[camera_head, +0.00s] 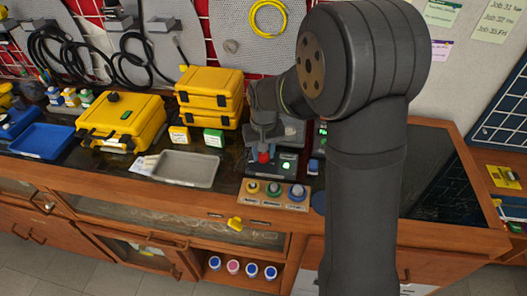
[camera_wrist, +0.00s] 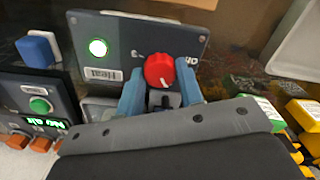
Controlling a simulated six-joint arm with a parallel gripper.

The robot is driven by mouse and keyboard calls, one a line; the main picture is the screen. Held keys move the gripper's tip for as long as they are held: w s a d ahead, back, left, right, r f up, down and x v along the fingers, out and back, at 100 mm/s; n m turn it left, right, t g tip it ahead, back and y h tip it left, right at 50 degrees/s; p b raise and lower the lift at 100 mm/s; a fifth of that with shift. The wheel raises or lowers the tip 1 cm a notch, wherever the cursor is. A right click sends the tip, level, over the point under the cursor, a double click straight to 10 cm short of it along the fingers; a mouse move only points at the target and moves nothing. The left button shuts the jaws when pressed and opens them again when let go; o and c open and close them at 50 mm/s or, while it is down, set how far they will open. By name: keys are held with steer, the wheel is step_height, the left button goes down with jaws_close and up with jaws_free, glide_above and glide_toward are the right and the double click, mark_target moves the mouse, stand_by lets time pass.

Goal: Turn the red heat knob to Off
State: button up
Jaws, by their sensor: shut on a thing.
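The red heat knob (camera_wrist: 159,70) sits on the front of a dark grey panel (camera_wrist: 125,40) marked "Heat" in the wrist view. A white pointer line shows on the knob. A lit green lamp (camera_wrist: 98,47) is on the same panel. My gripper (camera_wrist: 160,88) has its two blue fingers on either side of the knob, shut on it. In the head view the red knob (camera_head: 264,156) shows just below my gripper (camera_head: 262,140). The panel lettering beside the knob is partly hidden, so the knob's setting cannot be read.
Another unit with a green knob (camera_wrist: 39,104) and green display stands beside the panel. A board with several coloured knobs (camera_head: 274,194) lies in front. A grey tray (camera_head: 186,169) and stacked yellow cases (camera_head: 210,90) stand to the left.

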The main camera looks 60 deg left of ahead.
mark_target(263, 155)
steer(key=n, duration=0.7)
steer(key=shift+r, duration=0.1)
steer(key=n, duration=0.7)
stand_by(0.6)
steer(key=o, duration=1)
step_height(263, 155, up, 17)
steer(key=shift+r, duration=0.2)
step_height(263, 155, down, 18)
steer(key=shift+r, duration=0.2)
stand_by(0.5)
